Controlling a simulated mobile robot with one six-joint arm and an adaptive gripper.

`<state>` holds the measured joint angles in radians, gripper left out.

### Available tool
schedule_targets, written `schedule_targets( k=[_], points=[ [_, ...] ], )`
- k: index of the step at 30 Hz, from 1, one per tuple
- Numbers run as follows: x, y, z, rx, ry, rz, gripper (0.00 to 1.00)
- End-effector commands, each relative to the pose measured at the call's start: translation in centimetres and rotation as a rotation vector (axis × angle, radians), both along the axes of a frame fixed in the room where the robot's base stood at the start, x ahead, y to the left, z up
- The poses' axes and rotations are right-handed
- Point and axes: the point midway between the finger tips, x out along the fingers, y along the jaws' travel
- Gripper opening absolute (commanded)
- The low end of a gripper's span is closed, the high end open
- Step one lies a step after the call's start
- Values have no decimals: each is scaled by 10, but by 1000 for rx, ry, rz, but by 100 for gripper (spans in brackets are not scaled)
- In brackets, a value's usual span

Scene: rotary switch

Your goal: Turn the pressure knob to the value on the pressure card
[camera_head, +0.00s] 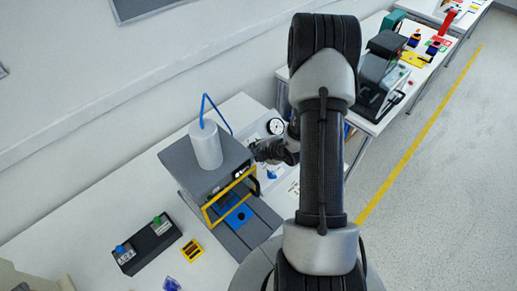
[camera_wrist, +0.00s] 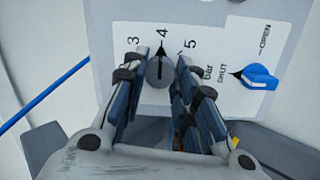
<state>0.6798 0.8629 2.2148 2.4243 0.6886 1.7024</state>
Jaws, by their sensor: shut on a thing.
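The grey pressure knob (camera_wrist: 160,72) is on a light panel in the wrist view, with the marks 3, 4, 5 and "bar" around it. Its dark pointer line points up at the 4. My gripper (camera_wrist: 164,64) has its two fingers on either side of the knob and is shut on it. In the head view my gripper (camera_head: 264,151) is at the panel (camera_head: 255,132), and the knob is hidden behind it. I cannot make out a readable pressure card in either view.
A blue valve knob (camera_wrist: 260,76) sits right of the pressure knob, its black pointer towards "SHUT". A round gauge (camera_head: 275,126) is on the panel. A grey press (camera_head: 190,165) with a yellow frame stands close left of my gripper. A black button box (camera_head: 143,245) is further left.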

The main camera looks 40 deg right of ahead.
Motion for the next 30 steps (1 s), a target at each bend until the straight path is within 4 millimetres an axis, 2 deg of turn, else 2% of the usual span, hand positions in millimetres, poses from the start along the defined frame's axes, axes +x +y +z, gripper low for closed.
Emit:
schedule_targets(
  k=[15, 16, 25, 30],
  points=[
    [0, 0, -1, 12, 3, -15, 2],
    [0, 0, -1, 12, 3, -15, 28],
    [0, 0, 0, 11, 2, -14, 47],
    [0, 0, 0, 11, 2, -14, 47]
  ],
)
